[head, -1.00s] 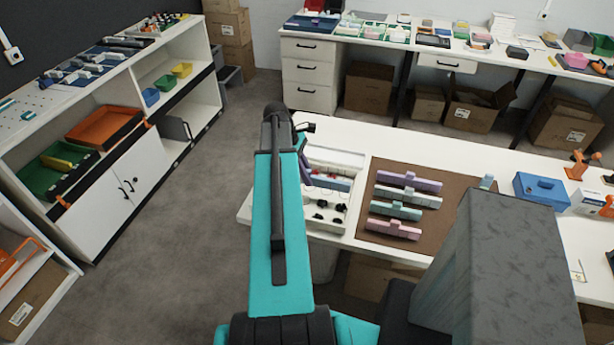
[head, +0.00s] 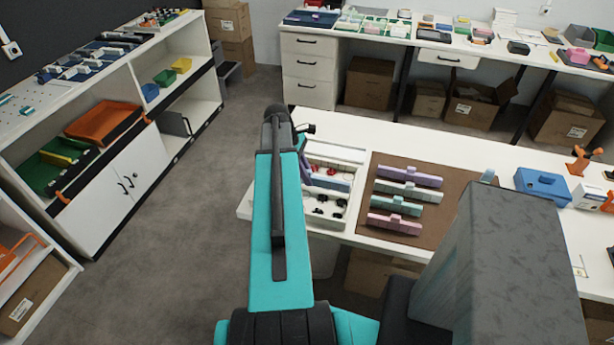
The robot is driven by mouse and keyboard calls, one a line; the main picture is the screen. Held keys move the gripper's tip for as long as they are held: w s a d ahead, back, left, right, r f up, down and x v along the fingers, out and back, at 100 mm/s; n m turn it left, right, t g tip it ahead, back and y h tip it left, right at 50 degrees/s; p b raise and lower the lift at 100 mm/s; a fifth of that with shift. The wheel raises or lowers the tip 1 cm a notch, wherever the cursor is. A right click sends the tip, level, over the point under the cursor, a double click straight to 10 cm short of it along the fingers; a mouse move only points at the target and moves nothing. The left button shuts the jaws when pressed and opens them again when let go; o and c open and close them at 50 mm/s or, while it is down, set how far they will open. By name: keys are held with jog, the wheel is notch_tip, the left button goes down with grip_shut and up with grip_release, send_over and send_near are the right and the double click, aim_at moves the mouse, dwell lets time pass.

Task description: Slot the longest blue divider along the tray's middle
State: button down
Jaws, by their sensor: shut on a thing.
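The white tray (head: 327,225) stands on the near white table, partly hidden behind my teal arm. Small red and black parts lie in its compartments. A bluish-lavender strip (head: 330,183) crosses the tray's middle; I cannot tell whether it is seated or held above, or if it is the longest blue divider. To the right, a brown mat (head: 437,215) bears a purple divider (head: 409,176), a pale grey one (head: 409,191), a teal one (head: 396,206) and a pink one (head: 394,224). My gripper's fingers are hidden behind my arm, over the tray's left side.
A blue box (head: 541,186) and an orange tool (head: 579,158) stand right of the mat. White table surface is free behind the tray and mat. Shelves stand at left, with grey floor between. A back bench (head: 318,43) carries many items, with cartons below.

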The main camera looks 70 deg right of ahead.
jog(key=shift+f+b, duration=0.4)
jog(key=shift+f, duration=0.85)
jog(key=c, duration=1.7)
grip_release()
jog(key=shift+r, duration=0.1)
jog(key=shift+b+v, duration=1.35)
jog(key=shift+v, duration=5.5)
jog(key=shift+w+a, duration=0.1)
jog(key=shift+w, duration=0.05)
